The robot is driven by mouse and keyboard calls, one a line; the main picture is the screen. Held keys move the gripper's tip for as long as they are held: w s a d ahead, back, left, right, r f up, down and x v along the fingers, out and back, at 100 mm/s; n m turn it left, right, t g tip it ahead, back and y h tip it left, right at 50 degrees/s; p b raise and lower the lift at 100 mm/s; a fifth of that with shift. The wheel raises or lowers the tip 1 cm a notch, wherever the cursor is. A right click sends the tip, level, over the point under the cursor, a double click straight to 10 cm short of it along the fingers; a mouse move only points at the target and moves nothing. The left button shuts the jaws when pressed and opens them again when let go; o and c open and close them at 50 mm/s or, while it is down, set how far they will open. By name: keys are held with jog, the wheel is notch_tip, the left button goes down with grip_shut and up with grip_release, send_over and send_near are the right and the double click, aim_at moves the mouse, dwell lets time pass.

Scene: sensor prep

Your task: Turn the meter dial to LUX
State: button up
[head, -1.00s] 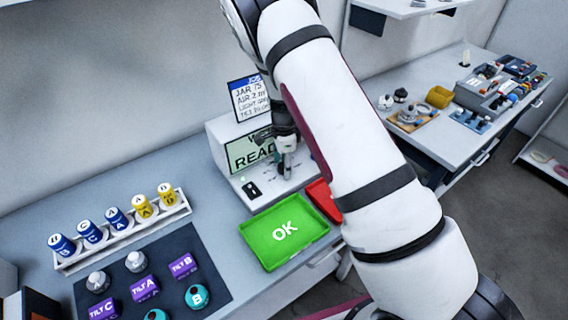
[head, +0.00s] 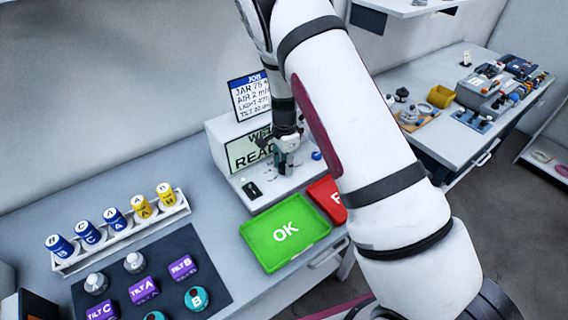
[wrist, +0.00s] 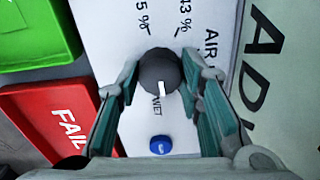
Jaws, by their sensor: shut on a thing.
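The meter (head: 215,150) is a white box with a slanted screen (head: 250,150) reading "WET" and "READ", partly hidden by my gripper. Its dark round dial (wrist: 158,70) has a white pointer mark, which points toward the "WET" label (wrist: 159,106) in the wrist view. Other labels around it read "5 %", "13 %" and "AIR"; no LUX label is readable. My gripper (wrist: 161,76) is shut on the dial, one teal finger on each side. In the head view my gripper (head: 284,160) points down onto the meter's panel, and the dial is hidden there.
A blue button (wrist: 161,145) is close to the dial. The green OK tray (head: 262,258) and red FAIL tray (head: 322,190) lie in front of the meter. A job card (head: 250,95) stands above it. A rack (head: 150,228) of blue and yellow cans is at left.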

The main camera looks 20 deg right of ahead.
aim_at(284, 165)
jog(key=n+b, duration=0.1)
jog(key=n, duration=0.5)
jog(key=n+b, duration=0.1)
jog(key=n, duration=0.5)
jog(key=shift+n+b, duration=0.3)
jog(key=shift+n, duration=0.1)
dwell(0.4)
jog(key=o, duration=1.2)
jog(key=shift+c, duration=0.2)
notch_tip(284, 165, up, 12)
